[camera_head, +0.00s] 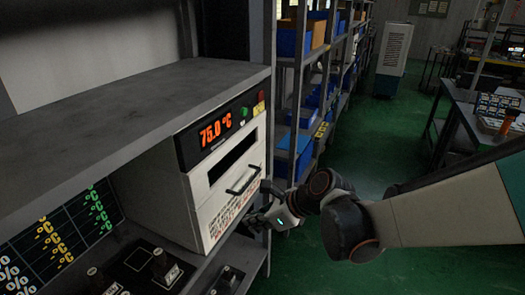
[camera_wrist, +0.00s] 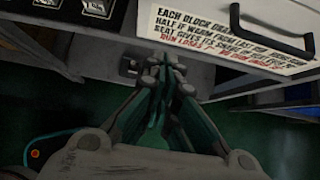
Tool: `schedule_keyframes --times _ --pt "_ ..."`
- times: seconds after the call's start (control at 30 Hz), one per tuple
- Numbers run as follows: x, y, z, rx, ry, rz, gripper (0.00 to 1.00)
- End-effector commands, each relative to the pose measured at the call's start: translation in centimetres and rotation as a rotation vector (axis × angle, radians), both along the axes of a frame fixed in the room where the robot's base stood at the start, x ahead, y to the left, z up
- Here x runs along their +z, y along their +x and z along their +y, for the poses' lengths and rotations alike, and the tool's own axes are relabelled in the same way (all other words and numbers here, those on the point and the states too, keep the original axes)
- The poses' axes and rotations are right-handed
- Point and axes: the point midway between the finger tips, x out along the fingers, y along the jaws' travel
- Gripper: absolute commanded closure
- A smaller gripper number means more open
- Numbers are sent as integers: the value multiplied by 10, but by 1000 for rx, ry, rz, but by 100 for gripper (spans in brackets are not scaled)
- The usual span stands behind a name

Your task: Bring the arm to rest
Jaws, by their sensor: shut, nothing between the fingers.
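My gripper (camera_head: 258,218) is at the end of my arm, just below and to the right of the front of a white oven-like unit (camera_head: 222,178). In the wrist view my gripper (camera_wrist: 160,68) points away from me with its fingers together and nothing between them. The unit has a dark handle (camera_head: 243,180) and a display reading 75.0 °C. The handle also shows in the wrist view (camera_wrist: 275,42), to the right of the fingers. A printed label runs along the unit's lower front edge. I cannot tell whether the fingertips touch the shelf edge.
The unit stands on a grey shelf bench (camera_head: 130,95) with dark blocks (camera_head: 162,268) on its lower shelf and a panel of coloured symbols (camera_head: 65,235) at left. Racks with blue bins (camera_head: 293,42) stand behind. A table (camera_head: 465,115) is at right. Green floor (camera_head: 355,150) lies open between.

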Motion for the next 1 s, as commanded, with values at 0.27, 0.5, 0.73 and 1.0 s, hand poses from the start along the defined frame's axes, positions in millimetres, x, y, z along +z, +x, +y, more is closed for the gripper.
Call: schedule_keyframes --times 0.27,0.5,0.73,1.0 --pt "23 -14 -41 166 -184 -225 100" --pt "51 -43 -103 474 -506 -524 100" --pt "69 -78 -161 821 -826 -735 100" --pt "79 -123 -219 1282 -1170 -870 100"
